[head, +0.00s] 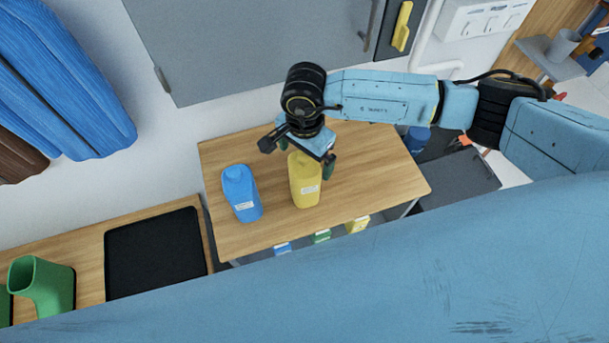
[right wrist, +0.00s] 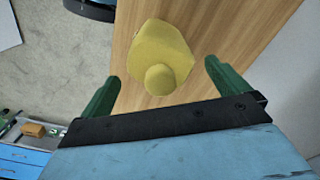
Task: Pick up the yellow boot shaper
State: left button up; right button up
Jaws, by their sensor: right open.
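The yellow boot shaper (head: 304,184) stands upright on the wooden table, to the right of a blue boot shaper (head: 241,192). My right gripper (head: 306,162) is over the top of the yellow shaper, with its upper end partly hidden by the gripper. In the right wrist view the yellow shaper (right wrist: 160,60) lies between and just beyond the two green fingers of my open right gripper (right wrist: 160,88), with a gap on each side. My left gripper is not in view.
The wooden table (head: 380,172) has free room at right. A black mat (head: 155,253) and a green boot-shaped piece (head: 45,285) are on a lower-left surface. Labelled boxes (head: 320,237) show below the table's front edge. A grey cabinet (head: 250,45) is above.

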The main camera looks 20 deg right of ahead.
notch_tip(320, 180, down, 2)
jog(key=c, duration=1.2)
